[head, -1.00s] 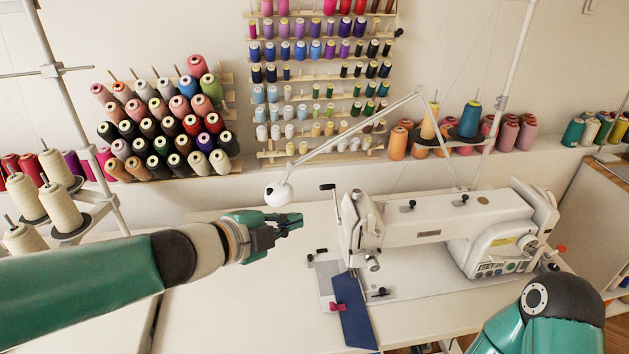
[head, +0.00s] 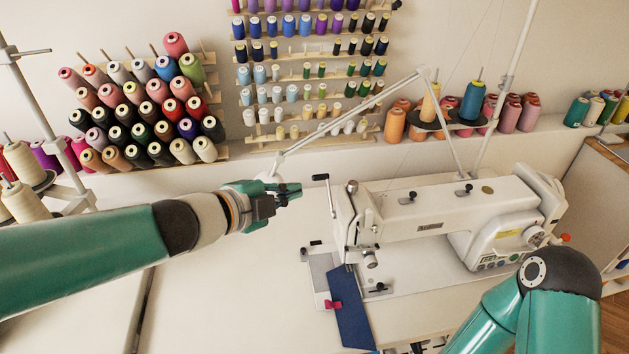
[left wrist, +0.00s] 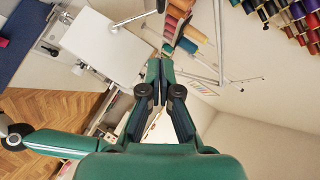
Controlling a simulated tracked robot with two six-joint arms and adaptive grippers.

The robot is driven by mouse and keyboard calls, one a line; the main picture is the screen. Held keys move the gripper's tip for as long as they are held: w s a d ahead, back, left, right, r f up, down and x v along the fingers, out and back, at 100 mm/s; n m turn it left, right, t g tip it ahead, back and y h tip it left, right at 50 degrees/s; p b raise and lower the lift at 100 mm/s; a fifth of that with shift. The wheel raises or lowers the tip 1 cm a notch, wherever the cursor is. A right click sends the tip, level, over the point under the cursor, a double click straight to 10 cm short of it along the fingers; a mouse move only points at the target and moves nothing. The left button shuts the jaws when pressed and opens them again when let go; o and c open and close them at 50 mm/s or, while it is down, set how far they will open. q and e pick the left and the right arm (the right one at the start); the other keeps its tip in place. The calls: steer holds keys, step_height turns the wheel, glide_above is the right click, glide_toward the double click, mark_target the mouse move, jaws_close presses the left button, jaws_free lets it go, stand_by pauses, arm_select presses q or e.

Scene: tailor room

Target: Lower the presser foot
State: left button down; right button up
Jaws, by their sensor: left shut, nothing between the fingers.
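The white sewing machine (head: 430,215) stands on the table in the head view. Its needle head (head: 362,225) is at the left end, and the presser foot beneath is too small to make out. A thin lever with a black grip (head: 320,178) rises on the left side of that head. My left gripper (head: 296,190) is shut and empty, just left of the lever and apart from it. Its shut fingers also show in the left wrist view (left wrist: 162,62). A navy cloth strip (head: 352,318) lies by the machine's plate. My right gripper is out of view.
A white jointed lamp arm (head: 350,112) reaches behind my left gripper. Thread cones on a rack (head: 140,110) and spools on the wall (head: 310,70) are behind. Cones on a stand (head: 430,108) are behind the machine. The table left of the machine (head: 230,280) is clear.

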mark_target(325, 178)
arm_select(q)
steer(key=x, duration=0.4)
steer(key=a+b+x, duration=0.1)
steer(key=x, duration=0.2)
steer(key=w+a+f+x, duration=0.1)
steer(key=x, duration=0.3)
steer(key=shift+w+f, duration=0.2)
steer(key=shift+w, duration=0.1)
